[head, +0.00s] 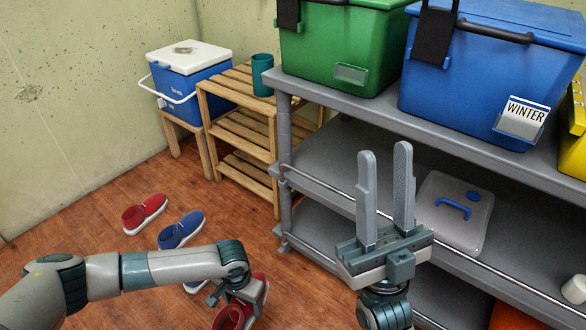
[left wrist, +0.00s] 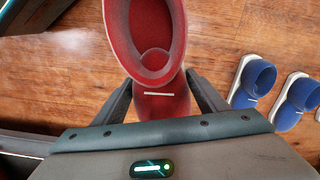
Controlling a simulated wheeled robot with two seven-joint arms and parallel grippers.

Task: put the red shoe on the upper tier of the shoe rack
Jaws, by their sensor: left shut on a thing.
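A red shoe (head: 232,316) is held in my left gripper (head: 243,294), low at the bottom of the head view and partly hidden by the arm. In the left wrist view the red shoe (left wrist: 150,30) sits between the two fingers, its opening facing the camera. A second red shoe (head: 144,213) lies on the floor further left. The wooden slatted shoe rack (head: 238,128) stands beyond the arm, with a teal cup (head: 262,75) on its upper tier. My right gripper (head: 385,170) is open and empty, fingers up, before the grey shelf.
Blue shoes (head: 180,230) lie on the floor between my left arm and the rack. A blue cooler (head: 188,82) stands left of the rack. The grey shelf (head: 340,105) on the right carries green (head: 335,45) and blue (head: 475,70) bins.

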